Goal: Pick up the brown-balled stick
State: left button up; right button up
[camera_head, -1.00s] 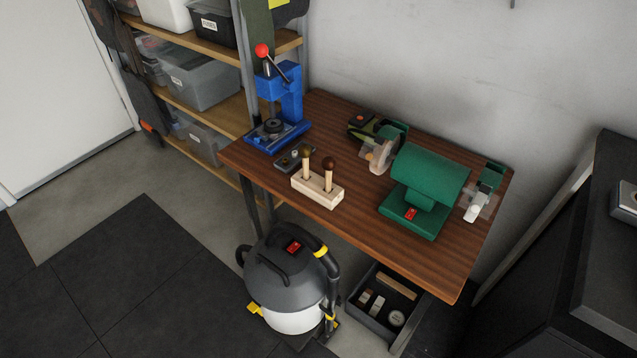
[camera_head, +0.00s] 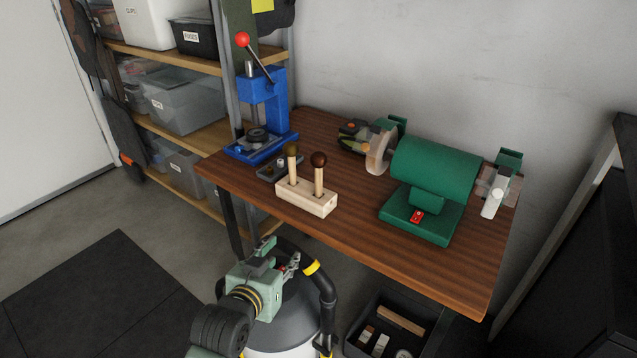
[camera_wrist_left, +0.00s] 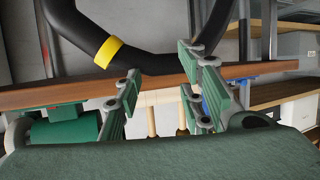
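A pale wooden block (camera_head: 306,197) stands near the front edge of the workbench and holds two upright sticks. The right stick has a dark reddish-brown ball (camera_head: 319,159); the left one has an olive-brown ball (camera_head: 291,150). In the left wrist view, which is upside down, the light shafts (camera_wrist_left: 151,120) show beyond the fingers, the balls partly hidden by my gripper body. My left gripper (camera_head: 280,254) is open and empty, in front of the bench and apart from the block, above the vacuum cleaner. Its spread fingers show in the left wrist view (camera_wrist_left: 160,92). My right gripper is out of view.
A blue press (camera_head: 264,110) and a small grey plate stand left of and behind the block. A green bench grinder (camera_head: 432,175) stands to the right. The vacuum's black hose (camera_head: 328,290) rises beside my left gripper. The bench (camera_head: 380,250) is bare front right.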

aim_at(317, 183)
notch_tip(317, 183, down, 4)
pick_arm(q)
jog(key=w+d+r+t, duration=0.1)
jog(key=w+r, duration=0.1)
jog(key=r, duration=0.1)
jog(key=w+d+r+t+h, duration=0.1)
jog(key=w+d+r, duration=0.1)
jog(key=w+r, duration=0.1)
jog(key=w+d+r+m+t+h, duration=0.1)
jog(key=w+d+r, duration=0.1)
jog(key=w+r, duration=0.1)
jog(key=shift+w+d+r+t, duration=0.15)
jog(key=shift+r, duration=0.25)
jog(key=shift+w+d+r+t, duration=0.1)
jog(key=shift+r+t, duration=0.05)
jog(key=shift+r, duration=0.25)
jog(key=x, duration=0.2)
jog(key=b+x, duration=0.1)
jog(key=x, duration=0.3)
jog(key=shift+w+d+f+b, duration=0.1)
jog(key=shift+w+d+b, duration=0.2)
jog(key=shift+d+b, duration=0.15)
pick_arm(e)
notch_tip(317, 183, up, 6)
pick_arm(q)
jog(key=shift+c, duration=0.2)
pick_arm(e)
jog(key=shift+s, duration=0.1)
pick_arm(q)
grip_shut()
